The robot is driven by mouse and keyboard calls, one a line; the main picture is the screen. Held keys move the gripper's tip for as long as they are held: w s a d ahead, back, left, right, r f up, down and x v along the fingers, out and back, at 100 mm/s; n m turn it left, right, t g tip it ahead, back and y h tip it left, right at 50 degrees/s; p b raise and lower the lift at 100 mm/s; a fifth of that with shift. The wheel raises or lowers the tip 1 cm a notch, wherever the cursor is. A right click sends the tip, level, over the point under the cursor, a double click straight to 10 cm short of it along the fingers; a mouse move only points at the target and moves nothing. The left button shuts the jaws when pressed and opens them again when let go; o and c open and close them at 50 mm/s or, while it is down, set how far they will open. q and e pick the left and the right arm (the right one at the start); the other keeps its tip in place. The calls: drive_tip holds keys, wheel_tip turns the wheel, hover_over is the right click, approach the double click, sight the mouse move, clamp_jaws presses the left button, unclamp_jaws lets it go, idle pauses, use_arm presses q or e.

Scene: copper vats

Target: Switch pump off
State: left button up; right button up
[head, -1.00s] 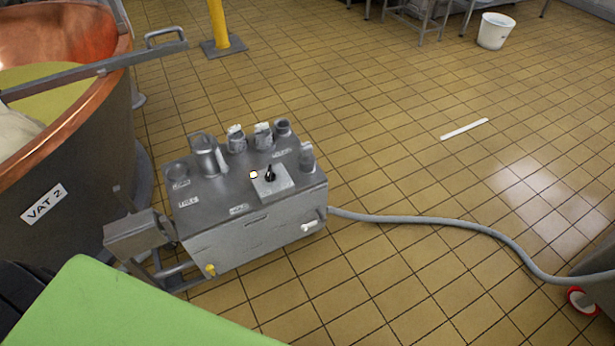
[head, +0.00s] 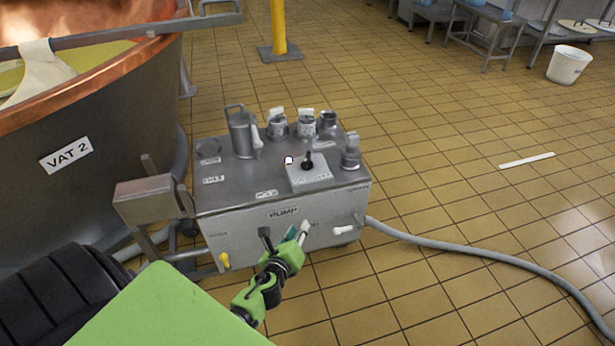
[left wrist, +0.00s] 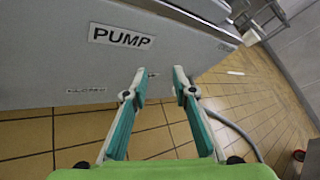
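The pump is a grey metal box (head: 235,240) with a PUMP label on its front. A black knob (head: 308,161) stands on a small raised plate (head: 318,178) on its top. A small white light (head: 289,160) is beside the plate. My left gripper (head: 285,232) is open and empty in front of the pump's front face, lower than the knob. In the left wrist view its two fingers (left wrist: 158,78) are spread, with the PUMP label (left wrist: 122,37) beyond them. The knob is not in the left wrist view. My right gripper is not in view.
Several metal jars and a jug (head: 241,133) stand on the pump's top, around the plate. Copper VAT 2 (head: 95,95) is at the left. A grey hose (head: 450,248) runs right across the floor. A white bucket (head: 568,64) is far off; tiled floor is open at the right.

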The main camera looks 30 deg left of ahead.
sight(305, 166)
use_arm(q)
drive_tip(key=w+a+r+m+t+y+b, duration=0.1)
drive_tip(key=w+a+r+m+t+b, duration=0.1)
drive_tip(key=r+m, duration=0.3)
drive_tip(key=w+a+r+m+t+y+b, duration=0.1)
drive_tip(key=w+a+r+m+t+b, duration=0.15)
drive_tip(key=r, duration=0.45)
drive_tip(key=shift+n+g, duration=0.35)
drive_tip(key=x, duration=0.5)
drive_tip(key=d+x, duration=0.1)
drive_tip(key=x, duration=0.1)
drive_tip(key=shift+w+a+f+b, duration=0.2)
drive_tip(key=shift+w+f+b, duration=0.15)
drive_tip(key=shift+w, duration=0.15)
drive_tip(key=b+x, duration=0.1)
drive_tip(key=x, duration=0.3)
drive_tip(key=shift+w, duration=0.25)
drive_tip(key=shift+w+a, duration=0.2)
drive_tip(key=shift+w, duration=0.15)
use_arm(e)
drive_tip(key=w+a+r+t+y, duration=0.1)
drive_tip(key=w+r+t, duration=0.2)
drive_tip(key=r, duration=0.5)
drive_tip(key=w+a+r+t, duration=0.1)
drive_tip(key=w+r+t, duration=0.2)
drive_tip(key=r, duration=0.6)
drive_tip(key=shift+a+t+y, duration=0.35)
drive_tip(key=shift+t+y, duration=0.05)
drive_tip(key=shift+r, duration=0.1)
